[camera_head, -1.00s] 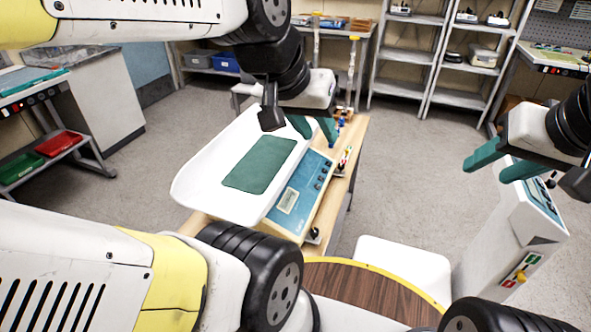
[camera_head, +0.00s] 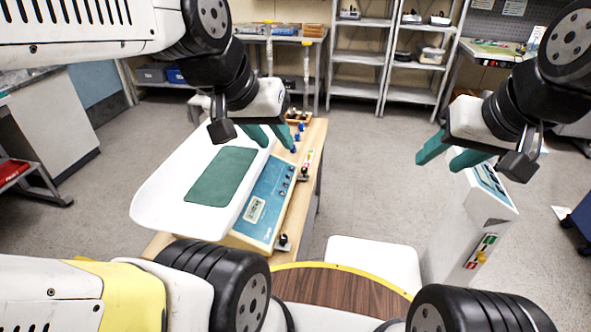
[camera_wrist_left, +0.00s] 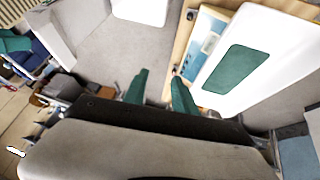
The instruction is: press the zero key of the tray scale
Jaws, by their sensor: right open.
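The tray scale (camera_head: 262,208) stands on a wooden-topped table, with a white tray (camera_head: 158,195) bearing a green mat (camera_head: 220,176). Its blue panel has a small display (camera_head: 254,210) and several dark keys (camera_head: 286,181); their labels are too small to read, so I cannot tell which is zero. My left gripper (camera_head: 270,137) is open and empty, its teal fingers near the panel's far end in the head view. In the left wrist view its fingers (camera_wrist_left: 160,92) are apart, with the scale to their right. My right gripper (camera_head: 450,155) is open and empty, right of the table.
A white pedestal device (camera_head: 470,225) stands below my right gripper. A white seat-like surface (camera_head: 375,262) and a round brown table (camera_head: 340,290) are in front. Small blue and dark items stand along the scale table's right edge. Grey floor lies clear between table and shelves (camera_head: 415,60).

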